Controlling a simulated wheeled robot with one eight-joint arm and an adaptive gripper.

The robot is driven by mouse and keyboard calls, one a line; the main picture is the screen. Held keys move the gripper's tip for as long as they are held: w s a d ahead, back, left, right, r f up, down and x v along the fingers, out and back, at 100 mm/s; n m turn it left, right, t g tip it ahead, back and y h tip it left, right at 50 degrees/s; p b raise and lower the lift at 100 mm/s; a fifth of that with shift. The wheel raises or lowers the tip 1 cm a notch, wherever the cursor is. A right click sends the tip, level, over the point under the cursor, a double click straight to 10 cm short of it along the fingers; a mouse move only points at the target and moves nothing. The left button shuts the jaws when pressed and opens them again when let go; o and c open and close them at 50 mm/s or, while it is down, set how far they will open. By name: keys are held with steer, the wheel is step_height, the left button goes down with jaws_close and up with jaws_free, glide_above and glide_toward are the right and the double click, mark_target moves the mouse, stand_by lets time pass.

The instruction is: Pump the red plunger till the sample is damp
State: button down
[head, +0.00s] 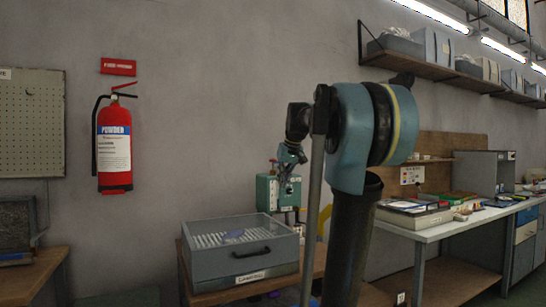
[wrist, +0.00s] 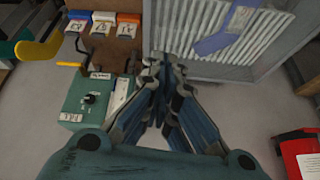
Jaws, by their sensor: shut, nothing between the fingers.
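A grey case (head: 225,268) with a clear lid stands on a wooden bench in the head view. A ribbed rack and a flat blue piece (head: 235,234), perhaps the sample, lie inside it. The blue piece also shows in the wrist view (wrist: 225,32); whether it is damp cannot be told. My gripper (wrist: 164,66) is shut and empty, its fingertips beside the case's edge. In the head view my gripper (head: 287,178) is in front of a teal box (head: 266,192), partly hiding it.
The teal box with a black dial (wrist: 88,98) is left of my fingers in the wrist view. Blue, orange and white holders (wrist: 103,24) are beyond it. A red extinguisher (head: 114,150) hangs on the wall. A long workbench (head: 430,232) with trays is at right.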

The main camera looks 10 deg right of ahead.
steer(key=w+d+r+t, duration=0.1)
steer(key=w+r, duration=0.6)
steer(key=w, duration=0.3)
steer(key=w+d+r+n+t, duration=0.1)
steer(key=w+r, duration=0.6)
steer(key=w, duration=0.4)
steer(key=w+d+r+t+y, duration=0.1)
steer(key=w+r, duration=0.6)
steer(key=w, duration=0.4)
steer(key=shift+d, duration=0.25)
steer(key=shift+w, duration=0.1)
steer(key=x, duration=1.1)
steer(key=shift+s+d+f, duration=0.1)
steer(key=shift+s+f, duration=0.1)
steer(key=shift+s, duration=0.05)
steer(key=shift+f, duration=1.35)
steer(key=shift+s+f, duration=0.1)
steer(key=shift+f, duration=1.7)
